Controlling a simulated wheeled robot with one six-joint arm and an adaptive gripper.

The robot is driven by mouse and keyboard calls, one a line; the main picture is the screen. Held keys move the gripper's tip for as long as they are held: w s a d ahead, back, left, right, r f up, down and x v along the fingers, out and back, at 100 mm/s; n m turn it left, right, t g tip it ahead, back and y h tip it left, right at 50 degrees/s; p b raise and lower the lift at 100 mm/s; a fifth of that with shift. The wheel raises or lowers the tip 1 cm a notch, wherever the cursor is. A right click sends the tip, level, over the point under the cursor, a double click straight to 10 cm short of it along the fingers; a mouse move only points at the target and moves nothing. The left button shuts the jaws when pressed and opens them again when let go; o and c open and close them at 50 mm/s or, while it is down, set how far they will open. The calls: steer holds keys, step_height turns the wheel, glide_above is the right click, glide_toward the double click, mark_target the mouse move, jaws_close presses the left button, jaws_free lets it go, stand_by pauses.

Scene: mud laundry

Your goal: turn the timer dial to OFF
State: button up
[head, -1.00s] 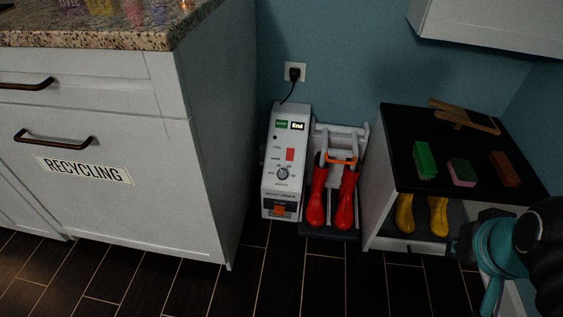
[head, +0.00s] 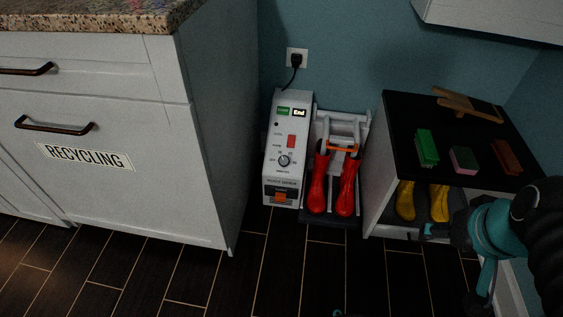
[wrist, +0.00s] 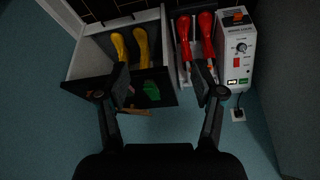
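The timer dial (head: 284,160) is a small round knob on the sloped front of a white boot dryer (head: 270,187). Small markings ring the dial, but its exact setting is too small to read. The panel has a red switch (head: 291,141) and a display reading "End". In the wrist view the dial (wrist: 241,47) appears upside down at the upper right, on the dryer (wrist: 236,65). My gripper (wrist: 164,82) is open and empty, with its fingers spread wide, apart from the dryer. In the head view my arm is at the lower right.
Red boots (head: 333,185) stand on the rack right of the dryer. A shelf unit (head: 398,112) holds yellow boots (head: 405,201) and brushes on top. The white recycling cabinet (head: 180,195) stands left. A cord runs to the wall outlet (head: 297,57). The dark floor in front is clear.

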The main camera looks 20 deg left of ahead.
steer(key=w+a+f+n+g, duration=0.4)
steer(key=w+a+f, duration=0.6)
steer(key=w+a, duration=0.45)
steer(key=m+t, duration=0.3)
steer(key=t, duration=0.1)
glide_toward(283, 160)
steer(key=x, duration=0.9)
steer(key=shift+d+f+b, duration=0.1)
steer(key=shift+b, duration=0.3)
steer(key=c, duration=1.1)
